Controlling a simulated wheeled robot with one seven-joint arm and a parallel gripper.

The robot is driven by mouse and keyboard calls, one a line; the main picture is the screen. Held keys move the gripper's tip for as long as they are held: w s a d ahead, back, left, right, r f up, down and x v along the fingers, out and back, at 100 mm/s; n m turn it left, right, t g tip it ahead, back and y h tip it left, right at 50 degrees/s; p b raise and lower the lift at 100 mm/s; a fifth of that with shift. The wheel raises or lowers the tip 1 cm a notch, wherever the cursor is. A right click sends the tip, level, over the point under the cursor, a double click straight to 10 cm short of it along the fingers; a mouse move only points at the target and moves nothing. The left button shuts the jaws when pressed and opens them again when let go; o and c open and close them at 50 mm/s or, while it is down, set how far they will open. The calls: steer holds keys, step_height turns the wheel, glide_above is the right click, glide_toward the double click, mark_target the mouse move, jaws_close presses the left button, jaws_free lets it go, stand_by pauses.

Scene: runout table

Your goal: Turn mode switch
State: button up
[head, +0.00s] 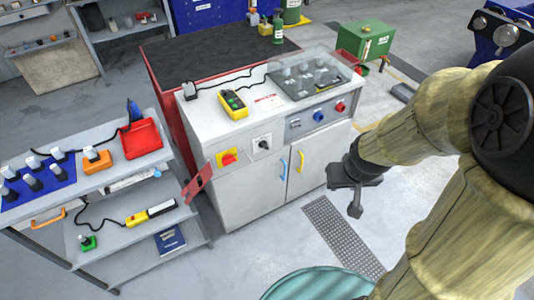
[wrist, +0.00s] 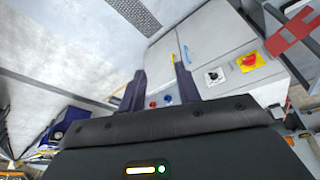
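A black rotary switch on a square white plate (head: 262,143), which looks like the mode switch, is on the front of the grey-white cabinet (head: 240,190). It also shows in the wrist view (wrist: 215,77). A red rotary switch on a yellow plate (head: 227,158) is just left of it; in the wrist view it is to the right (wrist: 251,62). My gripper (head: 346,197) is in front of the cabinet's right side, apart from the switch. In the wrist view its two fingers (wrist: 158,78) stand apart with nothing between them.
Blue (head: 318,116) and red (head: 340,107) knobs sit on the panel right of the switch. Blue (head: 284,170) and yellow (head: 300,162) door handles are below it. A red flap-like piece (head: 197,184) sticks out at the cabinet's left. A grey shelf cart (head: 100,180) stands left. Floor before the cabinet is partly clear.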

mark_target(265, 148)
steer(key=w+a+f+n+t+y+b, duration=0.35)
steer(key=w+f+n+t+b, duration=0.35)
steer(key=w+f+b, duration=0.8)
steer(key=w+a+f+n+t+y+b, duration=0.2)
steer(key=a+f+n+y+b, duration=0.1)
steer(key=f, duration=0.3)
steer(key=w+a+f+n+t+y+b, duration=0.2)
steer(key=a+f+n+y+b, duration=0.1)
steer(key=f+b, duration=0.3)
steer(key=shift+w+a+f+n+y+b, duration=0.3)
steer(key=shift+w+a+f+n+y, duration=0.1)
steer(key=shift+a+f+n, duration=0.4)
steer(key=shift+a, duration=0.1)
steer(key=b+x, duration=0.1)
steer(key=x, duration=1.6)
steer(key=shift+w+r, duration=0.1)
steer(key=shift+w, duration=0.15)
